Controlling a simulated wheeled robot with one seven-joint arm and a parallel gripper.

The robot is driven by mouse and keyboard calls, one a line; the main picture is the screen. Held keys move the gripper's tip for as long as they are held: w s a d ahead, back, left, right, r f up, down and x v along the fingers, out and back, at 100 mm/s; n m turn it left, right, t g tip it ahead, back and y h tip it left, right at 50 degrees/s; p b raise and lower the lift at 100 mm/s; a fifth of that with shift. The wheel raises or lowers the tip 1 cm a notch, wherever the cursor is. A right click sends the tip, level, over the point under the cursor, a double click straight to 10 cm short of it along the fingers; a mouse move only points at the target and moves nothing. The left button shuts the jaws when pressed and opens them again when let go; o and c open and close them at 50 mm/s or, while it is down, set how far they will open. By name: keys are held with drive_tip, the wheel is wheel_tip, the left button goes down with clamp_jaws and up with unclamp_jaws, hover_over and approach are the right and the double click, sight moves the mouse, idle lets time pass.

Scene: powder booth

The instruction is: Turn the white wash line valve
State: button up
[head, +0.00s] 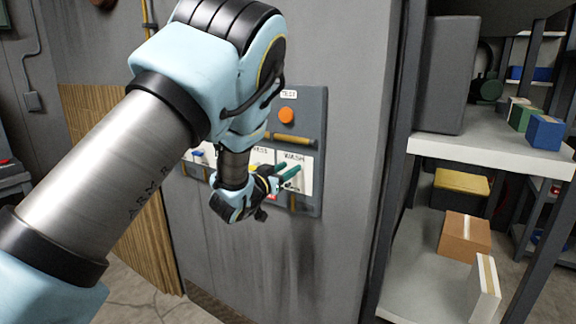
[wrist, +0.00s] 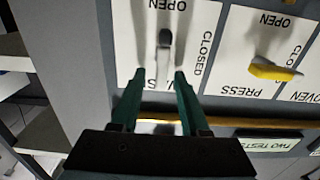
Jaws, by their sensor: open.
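The wash line valve is a white lever (wrist: 163,66) on a dark pivot, on a white plate (wrist: 205,18) marked OPEN and CLOSED. In the wrist view, where the lettering is upside down, the lever extends downward from its pivot, away from OPEN above; CLOSED is to its right. My gripper (wrist: 160,76) is open, with its two green fingers on either side of the lever's lower end; I cannot tell whether they touch it. In the head view, my gripper (head: 287,176) is at the plate labelled WASH (head: 305,172), and the lever is hard to make out.
A yellow lever (wrist: 272,72) on the PRESS plate is beside the wash plate, pointing toward CLOSED. A brass-coloured bar (head: 290,138) and an orange button (head: 286,115) are above the plates. A shelf with boxes (head: 490,155) stands at the right.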

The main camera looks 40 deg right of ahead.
drive_tip(key=shift+d, duration=0.2)
drive_tip(key=shift+w, duration=0.1)
clamp_jaws()
idle(0.5)
